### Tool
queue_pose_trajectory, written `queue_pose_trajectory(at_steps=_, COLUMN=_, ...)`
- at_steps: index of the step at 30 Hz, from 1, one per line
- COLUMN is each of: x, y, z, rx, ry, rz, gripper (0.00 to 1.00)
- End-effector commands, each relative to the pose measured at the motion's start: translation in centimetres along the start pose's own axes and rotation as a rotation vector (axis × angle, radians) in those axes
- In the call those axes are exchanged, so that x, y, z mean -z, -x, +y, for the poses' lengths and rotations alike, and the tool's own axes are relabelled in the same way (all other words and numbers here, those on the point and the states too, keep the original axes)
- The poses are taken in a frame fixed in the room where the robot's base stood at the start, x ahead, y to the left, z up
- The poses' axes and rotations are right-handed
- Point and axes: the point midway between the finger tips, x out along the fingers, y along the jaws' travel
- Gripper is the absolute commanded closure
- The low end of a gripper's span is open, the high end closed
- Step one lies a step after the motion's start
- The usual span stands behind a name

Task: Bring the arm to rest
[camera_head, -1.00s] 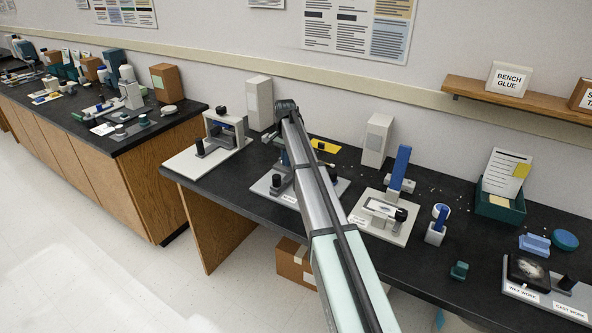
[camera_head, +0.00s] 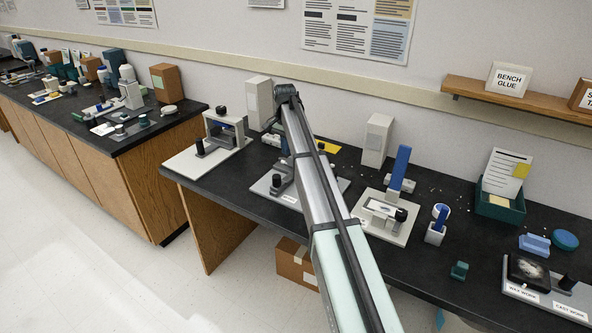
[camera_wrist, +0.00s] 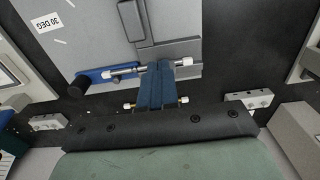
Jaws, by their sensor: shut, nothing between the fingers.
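My gripper (camera_wrist: 163,66) shows in the wrist view with its blue fingers together and nothing between them. A dark bracket stands on this plate, and a blue part with a black knob (camera_wrist: 78,88) lies to the left of the fingers. I cannot tell the height of the fingertips above the plate. In the head view my arm rises across the middle of the bench, and its links hide the gripper and part of the middle station (camera_head: 270,187).
The black bench (camera_head: 340,160) carries a white-plated station (camera_head: 185,163) left of the arm and a station with a tall blue post (camera_head: 400,165) to the right. Tall pale blocks (camera_head: 260,103) (camera_head: 375,140) stand behind. A green tray (camera_head: 500,207) and shelf (camera_head: 520,98) are farther right.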

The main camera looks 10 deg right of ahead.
Motion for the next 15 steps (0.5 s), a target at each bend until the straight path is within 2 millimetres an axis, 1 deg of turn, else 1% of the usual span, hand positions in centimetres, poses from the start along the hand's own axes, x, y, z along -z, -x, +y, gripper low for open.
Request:
queue_pose_trajectory(at_steps=5, x=-0.1, y=-0.1, z=-0.1, rx=0.002, ry=0.002, rz=0.000, gripper=1.00)
queue_pose_trajectory(at_steps=8, x=-1.1, y=-0.5, z=-1.4, rx=0.022, ry=0.022, rz=0.000, gripper=1.00)
queue_pose_trajectory(at_steps=11, x=-3.5, y=-1.4, z=-4.2, rx=0.067, ry=0.065, rz=0.000, gripper=1.00)
queue_pose_trajectory(at_steps=14, x=-7.2, y=-2.7, z=-8.2, rx=0.138, ry=0.126, rz=-0.002, gripper=1.00)
queue_pose_trajectory(at_steps=15, x=-9.0, y=-3.1, z=-9.9, rx=0.171, ry=0.152, rz=-0.003, gripper=1.00)
